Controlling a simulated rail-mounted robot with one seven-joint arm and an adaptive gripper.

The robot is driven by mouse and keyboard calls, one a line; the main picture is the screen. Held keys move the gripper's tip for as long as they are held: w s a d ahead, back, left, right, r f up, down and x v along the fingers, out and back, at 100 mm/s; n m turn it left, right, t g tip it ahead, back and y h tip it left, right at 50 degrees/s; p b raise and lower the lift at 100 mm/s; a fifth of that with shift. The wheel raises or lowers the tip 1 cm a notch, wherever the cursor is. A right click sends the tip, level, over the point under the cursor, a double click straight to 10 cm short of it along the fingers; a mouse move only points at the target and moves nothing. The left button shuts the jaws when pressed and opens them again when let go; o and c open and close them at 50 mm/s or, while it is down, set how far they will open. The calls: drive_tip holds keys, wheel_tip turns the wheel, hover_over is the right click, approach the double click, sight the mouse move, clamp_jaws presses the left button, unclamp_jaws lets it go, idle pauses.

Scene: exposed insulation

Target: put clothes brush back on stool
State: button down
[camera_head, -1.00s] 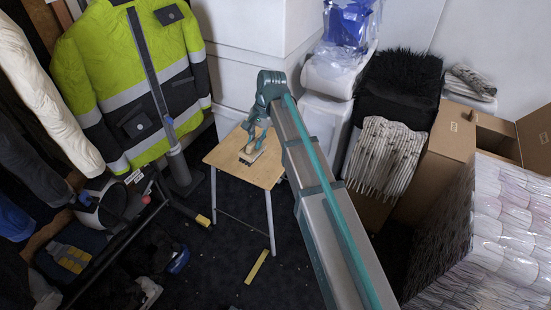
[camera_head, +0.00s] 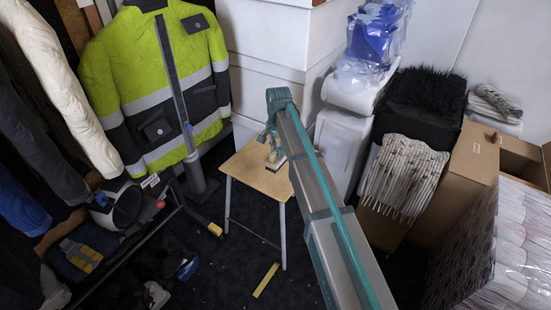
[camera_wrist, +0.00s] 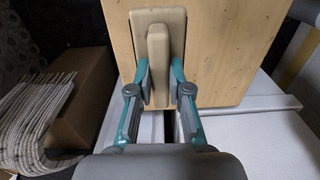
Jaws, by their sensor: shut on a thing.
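The clothes brush (camera_wrist: 156,50) has a tan wooden back with a raised grip; its bristles are hidden. My gripper (camera_wrist: 160,77) is shut on the lower end of the grip, with one finger on each side. The wooden stool top (camera_wrist: 218,50) lies directly behind the brush in the wrist view. In the head view, the brush (camera_head: 276,163) is at the right part of the stool top (camera_head: 247,173), under my gripper (camera_head: 269,141). I cannot tell whether it touches the wood or hangs just above it.
White boxes (camera_head: 275,70) stand behind the stool. A hi-vis jacket (camera_head: 155,80) hangs to the left, above a low rack with a helmet (camera_head: 128,204). A cardboard box (camera_head: 455,185) stands to the right. A yellow strip (camera_head: 266,280) lies on the dark floor.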

sight(276, 150)
drive_tip(key=w+f, duration=0.2)
drive_tip(key=f, duration=0.1)
drive_tip(key=shift+w+a+f, duration=0.2)
drive_tip(key=shift+w+a, duration=0.2)
drive_tip(key=shift+w+f+b, duration=0.15)
drive_tip(key=shift+f+b, duration=0.25)
drive_tip(key=shift+f, duration=1.35)
drive_tip(key=shift+f, duration=0.35)
drive_tip(key=c, duration=1.1)
unclamp_jaws()
drive_tip(key=shift+f, duration=0.1)
wheel_tip(276, 150, up, 13)
drive_tip(key=shift+f+p, duration=0.1)
drive_tip(key=shift+p, duration=0.55)
